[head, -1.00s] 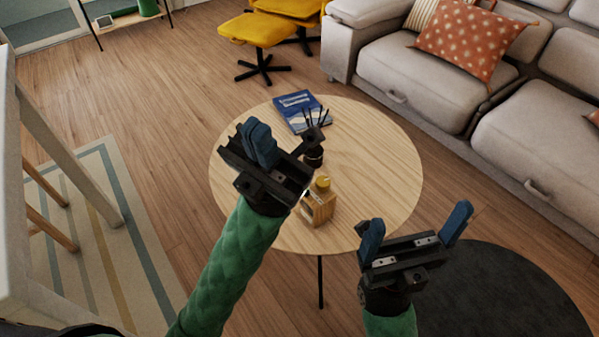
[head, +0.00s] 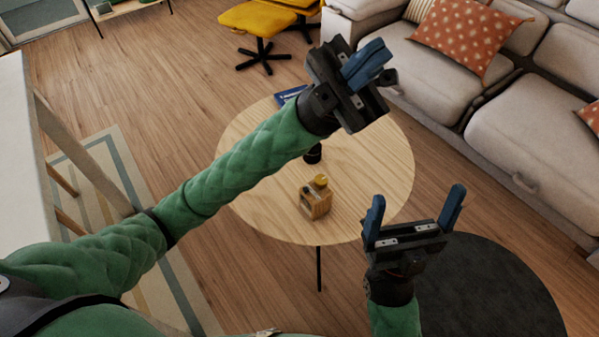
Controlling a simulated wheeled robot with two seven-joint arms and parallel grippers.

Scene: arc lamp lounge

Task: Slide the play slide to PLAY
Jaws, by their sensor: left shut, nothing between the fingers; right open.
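I cannot make out a play slide or PLAY marking in the head view. On the round wooden table (head: 360,200) stands a small wooden block-like object with a yellow top (head: 315,198); its details are too small to tell. My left gripper (head: 368,65) is shut and empty, high over the table's far edge by the sofa, its arm stretched across the table. My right gripper (head: 415,198) is open and empty near the table's right front edge. Its two blue fingers stand apart, pointing up in the picture.
A blue book (head: 289,95) and a dark jar (head: 313,154) on the table are mostly hidden by my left arm. A beige sofa (head: 540,125) borders the right, a white table (head: 25,180) the left. A yellow footstool (head: 257,18) stands behind.

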